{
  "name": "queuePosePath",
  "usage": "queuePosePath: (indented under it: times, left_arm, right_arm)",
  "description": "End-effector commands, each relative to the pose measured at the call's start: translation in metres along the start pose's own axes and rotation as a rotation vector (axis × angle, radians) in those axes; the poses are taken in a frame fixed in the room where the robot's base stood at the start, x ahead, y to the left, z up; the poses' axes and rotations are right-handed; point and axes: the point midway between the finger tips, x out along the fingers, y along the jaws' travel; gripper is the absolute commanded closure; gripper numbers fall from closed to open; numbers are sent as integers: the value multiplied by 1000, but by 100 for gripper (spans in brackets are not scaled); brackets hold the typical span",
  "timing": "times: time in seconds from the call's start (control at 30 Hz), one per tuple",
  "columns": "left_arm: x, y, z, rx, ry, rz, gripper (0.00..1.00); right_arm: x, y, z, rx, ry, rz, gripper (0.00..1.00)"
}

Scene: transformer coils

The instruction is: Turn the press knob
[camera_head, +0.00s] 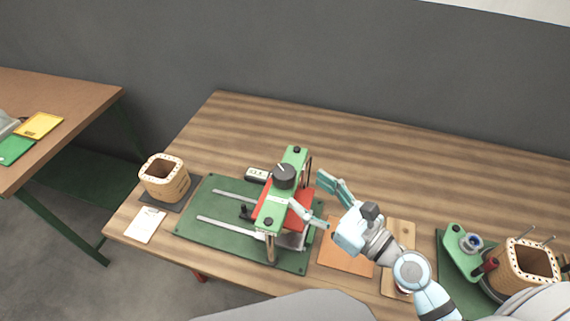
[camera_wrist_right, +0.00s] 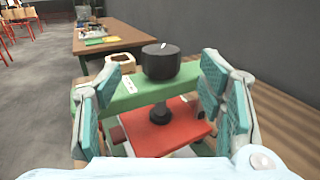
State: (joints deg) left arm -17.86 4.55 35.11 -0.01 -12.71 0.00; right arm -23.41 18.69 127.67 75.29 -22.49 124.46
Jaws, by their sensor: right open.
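The press (camera_head: 270,209) stands on a green base plate near the middle of the table, with a green crossbar and a red plate under it. Its black knob (camera_head: 284,176) sits on top of the crossbar; it also shows in the right wrist view (camera_wrist_right: 161,63), upright with a light mark on its top. My right gripper (camera_head: 322,201) is open and empty, to the right of the press, fingers pointing towards it. In the right wrist view, the knob lies between and beyond the two fingers (camera_wrist_right: 165,95), apart from both. My left gripper is not in view.
A wooden coil form (camera_head: 165,178) and a white card (camera_head: 146,225) are left of the press. Another coil form (camera_head: 524,262) stands on a green fixture (camera_head: 459,250) at right. A second table (camera_head: 75,100) is at far left. The table's back is clear.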

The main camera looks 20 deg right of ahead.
Motion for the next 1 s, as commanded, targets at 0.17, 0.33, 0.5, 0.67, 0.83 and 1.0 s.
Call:
queuePosePath:
  times: [0.17, 0.33, 0.5, 0.67, 0.83, 1.0]
  left_arm:
    - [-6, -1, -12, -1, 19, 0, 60]
    - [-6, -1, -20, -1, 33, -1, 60]
    - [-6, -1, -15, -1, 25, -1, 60]
    - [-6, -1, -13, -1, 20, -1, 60]
    - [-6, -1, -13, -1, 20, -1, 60]
    - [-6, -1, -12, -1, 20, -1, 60]
  right_arm:
    - [43, 0, 2, 2, -4, -1, 38]
    - [70, 0, 0, -1, -1, 0, 38]
    - [78, 0, -1, -2, 1, 1, 38]
    - [78, 0, -1, -3, 1, 1, 38]
    - [78, 0, -1, -2, 1, 1, 60]
    - [78, 0, -1, -2, 1, 1, 86]
